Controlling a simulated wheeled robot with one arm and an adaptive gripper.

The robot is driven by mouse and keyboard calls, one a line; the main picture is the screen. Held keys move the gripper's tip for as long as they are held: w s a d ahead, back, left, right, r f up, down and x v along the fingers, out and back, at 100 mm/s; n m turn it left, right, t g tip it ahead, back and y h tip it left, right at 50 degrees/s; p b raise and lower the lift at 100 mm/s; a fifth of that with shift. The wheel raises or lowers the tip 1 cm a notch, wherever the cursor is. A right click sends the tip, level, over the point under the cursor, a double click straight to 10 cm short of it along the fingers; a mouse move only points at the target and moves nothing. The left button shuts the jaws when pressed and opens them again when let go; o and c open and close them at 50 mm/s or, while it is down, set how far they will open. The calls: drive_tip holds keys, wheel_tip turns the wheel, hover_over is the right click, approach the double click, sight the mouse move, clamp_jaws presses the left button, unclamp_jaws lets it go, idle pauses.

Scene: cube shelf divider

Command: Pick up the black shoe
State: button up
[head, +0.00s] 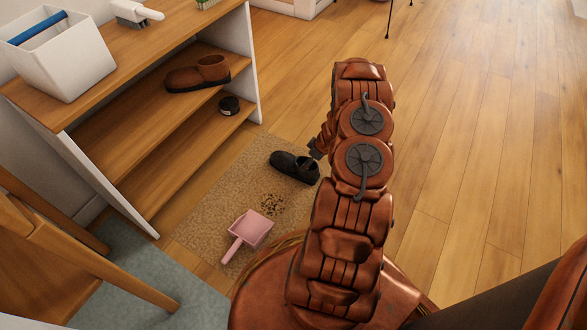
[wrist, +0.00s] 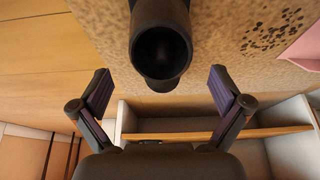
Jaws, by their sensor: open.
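The black shoe (head: 295,166) lies on the tan mat (head: 225,200) in the head view. In the wrist view the black shoe (wrist: 160,25) is at the top centre, with its dark opening towards me. My gripper (wrist: 160,82) is open and empty there, its two fingers spread wide to the left and right. The near end of the shoe shows between the fingertips' lines, and no finger visibly touches it. In the head view my gripper is mostly hidden by my arm, just right of the shoe.
Brown crumbs (head: 272,204) and a pink dustpan (head: 246,234) lie on the mat. Wooden floor at the right is clear.

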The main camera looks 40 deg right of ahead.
sight(294, 164)
drive_tip(key=b+x, duration=0.3)
drive_tip(key=x, duration=0.3)
drive_tip(key=shift+w+a+f, duration=0.1)
drive_tip(key=shift+w+a, duration=0.1)
drive_tip(key=shift+w, duration=0.1)
drive_tip(key=shift+c, duration=0.4)
drive_tip(key=c, duration=1.2)
